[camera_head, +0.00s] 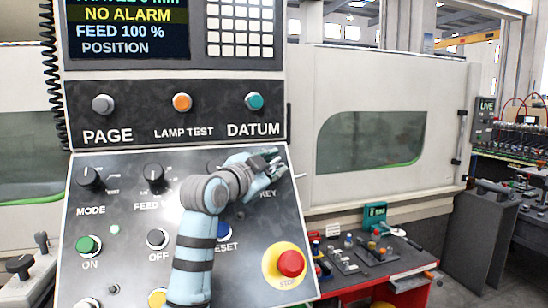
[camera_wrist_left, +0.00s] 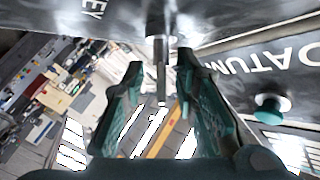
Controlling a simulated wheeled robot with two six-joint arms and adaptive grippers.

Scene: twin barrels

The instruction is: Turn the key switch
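The key switch (camera_wrist_left: 160,28) shows in the left wrist view as a metal cylinder on the dark panel, with a thin key (camera_wrist_left: 161,80) standing out from it. In the head view it is mostly hidden behind my left gripper (camera_head: 278,164), beside the KEY label (camera_head: 268,194). In the left wrist view the two teal fingers of my left gripper (camera_wrist_left: 160,66) are apart, one on each side of the key. Gaps show between the key and both fingers. My right gripper is in neither view.
The sloped panel carries a MODE knob (camera_head: 91,179), a second knob (camera_head: 154,177), a blue RESET button (camera_head: 223,229) and a red STOP button (camera_head: 290,263). The DATUM button (camera_head: 254,101) sits above my gripper. A red workbench (camera_head: 400,272) with tools stands to the right.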

